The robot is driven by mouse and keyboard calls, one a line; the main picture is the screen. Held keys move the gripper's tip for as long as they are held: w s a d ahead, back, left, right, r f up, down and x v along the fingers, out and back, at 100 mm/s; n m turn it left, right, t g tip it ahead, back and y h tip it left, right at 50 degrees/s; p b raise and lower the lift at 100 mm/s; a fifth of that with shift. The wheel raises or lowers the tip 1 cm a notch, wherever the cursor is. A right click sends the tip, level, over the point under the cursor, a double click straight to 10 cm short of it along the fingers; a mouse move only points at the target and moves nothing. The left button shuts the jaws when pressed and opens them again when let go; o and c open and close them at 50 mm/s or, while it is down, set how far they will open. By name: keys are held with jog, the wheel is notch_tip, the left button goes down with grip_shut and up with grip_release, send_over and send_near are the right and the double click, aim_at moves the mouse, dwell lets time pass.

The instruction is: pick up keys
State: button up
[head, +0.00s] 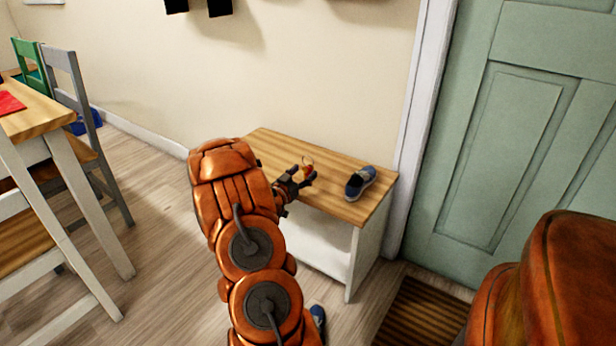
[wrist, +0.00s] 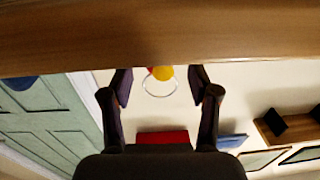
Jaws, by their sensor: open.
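The keys (head: 307,162) are a small ring with a red and yellow-orange fob, at the top of a low wooden-topped shelf unit (head: 345,160). In the wrist view the ring (wrist: 160,95) shows as a thin loop with the yellow and red fob (wrist: 162,73) by the wood edge. My gripper (head: 303,180) is open at the keys, low over the wood top. In the wrist view its two fingers (wrist: 161,82) stand on either side of the keys in the picture, with visible gaps. I cannot tell whether a finger touches them or the wood.
A blue shoe (head: 360,183) lies right of the keys on the same top. A green door (head: 530,130) and brown mat (head: 425,312) are at right. Another blue shoe (head: 318,316) is on the floor. A table (head: 45,118) and chairs stand at left.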

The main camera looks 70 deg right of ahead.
aim_at(306, 171)
jog(key=shift+s+d+f+b, duration=0.15)
jog(key=shift+d+b, duration=0.1)
jog(key=shift+d, duration=0.55)
jog(key=shift+s+d+b, duration=0.1)
jog(key=shift+d+b, duration=0.1)
jog(key=shift+d, duration=0.55)
grip_shut()
